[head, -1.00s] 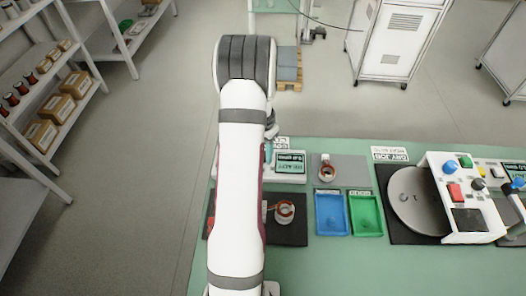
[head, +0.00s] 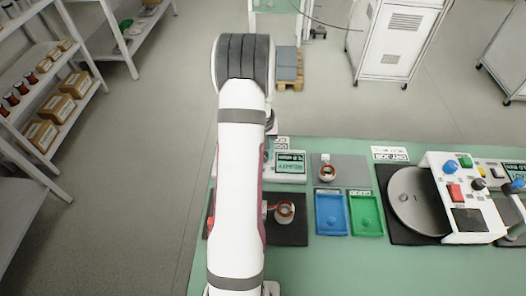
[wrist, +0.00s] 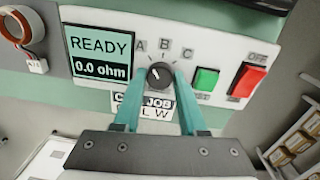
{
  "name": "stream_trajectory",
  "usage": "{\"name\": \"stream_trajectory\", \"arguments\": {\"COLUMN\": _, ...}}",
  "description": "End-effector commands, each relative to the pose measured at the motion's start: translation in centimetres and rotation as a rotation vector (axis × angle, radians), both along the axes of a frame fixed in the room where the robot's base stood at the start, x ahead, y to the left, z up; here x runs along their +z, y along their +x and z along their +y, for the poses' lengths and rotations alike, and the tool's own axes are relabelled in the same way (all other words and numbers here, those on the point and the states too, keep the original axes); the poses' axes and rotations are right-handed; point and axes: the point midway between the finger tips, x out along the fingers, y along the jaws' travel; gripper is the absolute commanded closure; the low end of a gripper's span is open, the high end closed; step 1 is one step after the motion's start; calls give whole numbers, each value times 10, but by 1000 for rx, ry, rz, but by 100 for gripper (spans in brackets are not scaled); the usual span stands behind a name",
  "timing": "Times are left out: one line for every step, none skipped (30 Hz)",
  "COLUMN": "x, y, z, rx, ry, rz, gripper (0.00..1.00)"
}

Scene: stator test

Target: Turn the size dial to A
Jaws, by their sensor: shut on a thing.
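In the wrist view, the size dial (wrist: 159,77) is a dark round knob on a white panel, with the letters A, B and C in an arc above it. A pale mark shows on the knob, but I cannot tell surely which letter it points to. My gripper (wrist: 160,84) has teal fingers on either side of the knob and is shut on it. The screen (wrist: 101,53) left of the dial reads READY and 0.0 ohm. In the head view the tester (head: 291,167) is partly visible; my arm hides the dial and most of the gripper.
A green button (wrist: 205,80) and a red switch (wrist: 247,80) sit right of the dial. In the head view, a blue tray (head: 331,229), a green tray (head: 367,230) and a round turntable (head: 405,222) stand on the green bench. Copper-wound parts lie nearby.

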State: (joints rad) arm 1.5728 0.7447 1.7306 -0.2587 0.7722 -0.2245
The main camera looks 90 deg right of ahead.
Motion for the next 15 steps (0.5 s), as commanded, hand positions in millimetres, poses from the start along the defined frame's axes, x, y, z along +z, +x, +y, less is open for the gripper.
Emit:
{"name": "stream_trajectory", "arguments": {"x": 1, "y": 0, "z": 0, "rx": 21, "ry": 2, "rz": 0, "gripper": 100}}
{"name": "stream_trajectory", "arguments": {"x": 1, "y": 0, "z": 0, "rx": 35, "ry": 1, "rz": 0, "gripper": 100}}
{"name": "stream_trajectory", "arguments": {"x": 1, "y": 0, "z": 1, "rx": 51, "ry": 2, "rz": 0, "gripper": 100}}
{"name": "stream_trajectory", "arguments": {"x": 1, "y": 0, "z": 1, "rx": 62, "ry": 1, "rz": 0, "gripper": 100}}
{"name": "stream_trajectory", "arguments": {"x": 1, "y": 0, "z": 1, "rx": 73, "ry": 2, "rz": 0, "gripper": 100}}
{"name": "stream_trajectory", "arguments": {"x": 1, "y": 0, "z": 1, "rx": 85, "ry": 2, "rz": 0, "gripper": 100}}
{"name": "stream_trajectory", "arguments": {"x": 1, "y": 0, "z": 1, "rx": 93, "ry": 1, "rz": 0, "gripper": 100}}
{"name": "stream_trajectory", "arguments": {"x": 1, "y": 0, "z": 1, "rx": 100, "ry": 2, "rz": 0, "gripper": 100}}
{"name": "stream_trajectory", "arguments": {"x": 1, "y": 0, "z": 1, "rx": 108, "ry": 2, "rz": 0, "gripper": 100}}
{"name": "stream_trajectory", "arguments": {"x": 1, "y": 0, "z": 1, "rx": 113, "ry": 2, "rz": 0, "gripper": 100}}
{"name": "stream_trajectory", "arguments": {"x": 1, "y": 0, "z": 1, "rx": 117, "ry": 1, "rz": 0, "gripper": 100}}
{"name": "stream_trajectory", "arguments": {"x": 1, "y": 0, "z": 1, "rx": 121, "ry": 1, "rz": 0, "gripper": 100}}
{"name": "stream_trajectory", "arguments": {"x": 1, "y": 0, "z": 1, "rx": 124, "ry": 1, "rz": 0, "gripper": 100}}
{"name": "stream_trajectory", "arguments": {"x": 1, "y": 0, "z": 1, "rx": 126, "ry": 2, "rz": 0, "gripper": 100}}
{"name": "stream_trajectory", "arguments": {"x": 1, "y": 0, "z": 1, "rx": 128, "ry": 2, "rz": 0, "gripper": 100}}
